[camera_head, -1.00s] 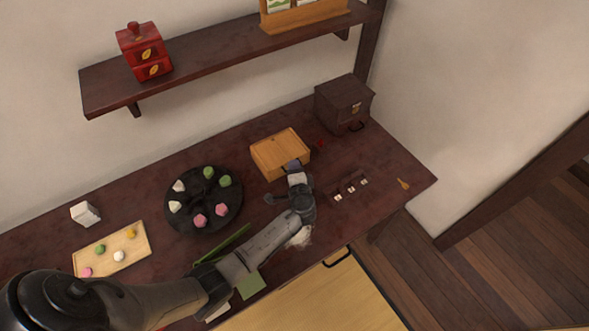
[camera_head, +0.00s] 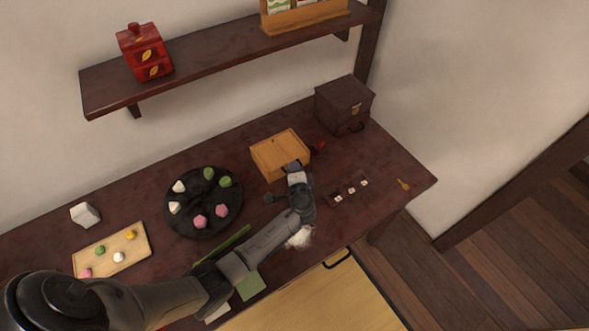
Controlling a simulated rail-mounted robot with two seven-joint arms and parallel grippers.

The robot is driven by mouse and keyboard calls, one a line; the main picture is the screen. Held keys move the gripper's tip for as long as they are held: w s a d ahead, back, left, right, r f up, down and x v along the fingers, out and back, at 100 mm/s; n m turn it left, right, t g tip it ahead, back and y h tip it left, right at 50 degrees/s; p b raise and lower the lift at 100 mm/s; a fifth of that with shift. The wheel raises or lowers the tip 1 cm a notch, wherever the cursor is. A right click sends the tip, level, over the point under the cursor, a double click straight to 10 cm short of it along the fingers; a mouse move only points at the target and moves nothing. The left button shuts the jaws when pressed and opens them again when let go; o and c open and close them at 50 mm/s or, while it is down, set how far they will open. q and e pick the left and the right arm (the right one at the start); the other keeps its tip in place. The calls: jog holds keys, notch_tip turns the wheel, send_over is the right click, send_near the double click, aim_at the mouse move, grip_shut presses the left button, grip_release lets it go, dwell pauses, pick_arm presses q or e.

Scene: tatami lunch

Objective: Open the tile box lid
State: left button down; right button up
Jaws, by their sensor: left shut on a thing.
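The tile box (camera_head: 275,150) is a light wooden box on the dark table, right of the round black tray. Its top is covered by the flat wooden lid (camera_head: 278,147), and no inside shows. My left gripper (camera_head: 292,166) is at the box's near right edge, shut on that edge, which looks like the lid's end. The gripper and wrist hide part of this edge, so the exact contact is not clear. My right gripper is not in view.
A black round tray (camera_head: 206,228) with coloured sweets stands left of the box. A dark chest (camera_head: 343,104) stands behind right. A small tile rack (camera_head: 348,191) and an orange brush-like item (camera_head: 403,184) lie to the right. A wooden tray (camera_head: 83,263) is far left.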

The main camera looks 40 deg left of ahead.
pick_arm(q)
jog(key=shift+d+f, duration=0.1)
jog(key=s+d, duration=0.1)
jog(key=d, duration=0.2)
jog(key=s+d, duration=0.1)
jog(key=d, duration=0.2)
jog(key=s+d, duration=0.1)
jog(key=d, duration=0.2)
jog(key=shift+f, duration=0.1)
jog(key=shift+d, duration=0.2)
jog(key=shift+s, duration=0.1)
jog(key=c, duration=1.2)
grip_release()
jog(key=shift+d, duration=0.1)
jog(key=shift+c, duration=0.2)
jog(key=shift+s+d+r, duration=0.1)
jog(key=shift+d+r, duration=0.1)
jog(key=shift+r, duration=0.05)
jog(key=p+v, duration=0.1)
jog(key=v, duration=1.2)
jog(key=shift+r, duration=0.1)
